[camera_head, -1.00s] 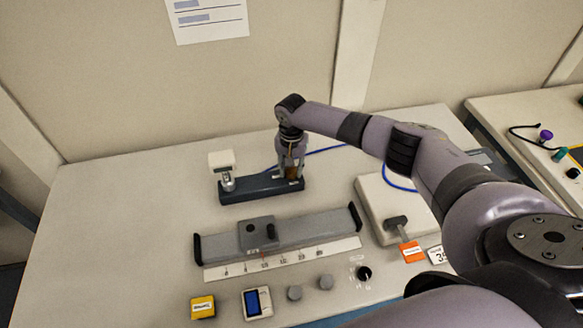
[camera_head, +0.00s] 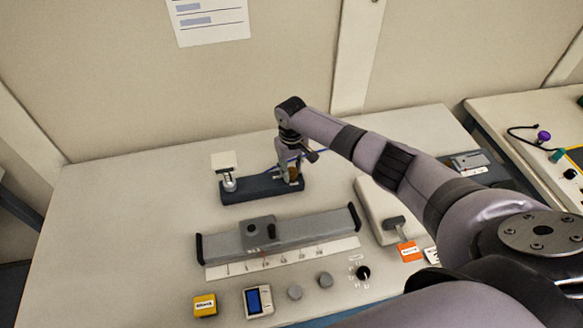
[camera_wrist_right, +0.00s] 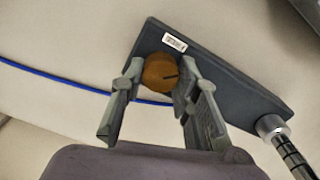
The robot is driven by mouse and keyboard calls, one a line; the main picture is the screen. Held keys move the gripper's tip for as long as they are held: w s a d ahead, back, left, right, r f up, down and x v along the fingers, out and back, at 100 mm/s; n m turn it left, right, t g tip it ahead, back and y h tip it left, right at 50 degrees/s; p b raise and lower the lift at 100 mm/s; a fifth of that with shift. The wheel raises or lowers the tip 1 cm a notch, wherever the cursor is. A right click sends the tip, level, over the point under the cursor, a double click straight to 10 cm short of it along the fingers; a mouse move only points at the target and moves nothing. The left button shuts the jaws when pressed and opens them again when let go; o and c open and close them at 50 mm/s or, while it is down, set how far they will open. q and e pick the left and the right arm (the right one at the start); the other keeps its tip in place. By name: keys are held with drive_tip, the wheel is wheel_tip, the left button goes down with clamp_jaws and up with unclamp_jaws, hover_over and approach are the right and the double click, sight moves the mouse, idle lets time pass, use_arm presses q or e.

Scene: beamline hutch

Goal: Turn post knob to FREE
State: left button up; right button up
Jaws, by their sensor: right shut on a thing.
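The post knob is a round orange-brown knob with a dark line on its face. It sits on the dark base block (camera_head: 247,190) and shows in the right wrist view (camera_wrist_right: 160,72), at the block's end near the white label. My right gripper (camera_head: 291,171) comes down over the right end of the block. In the right wrist view its two fingers (camera_wrist_right: 155,97) stand on either side of the knob, shut on it. The fingers hide part of the knob in the head view. I cannot read any FREE mark. My left gripper is not in view.
A post with a pale square plate (camera_head: 223,160) stands at the block's left end. A grey rail with a slider (camera_head: 260,233) lies in front. A blue cable (camera_wrist_right: 65,80) runs behind the block.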

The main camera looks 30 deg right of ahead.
sight(291, 170)
drive_tip(key=n, duration=0.4)
drive_tip(key=shift+n, duration=0.3)
drive_tip(key=shift+a+n, duration=0.1)
drive_tip(key=shift+n, duration=2.5)
drive_tip(key=o, duration=1.2)
drive_tip(key=shift+c, duration=0.2)
wheel_tip(291, 170, up, 12)
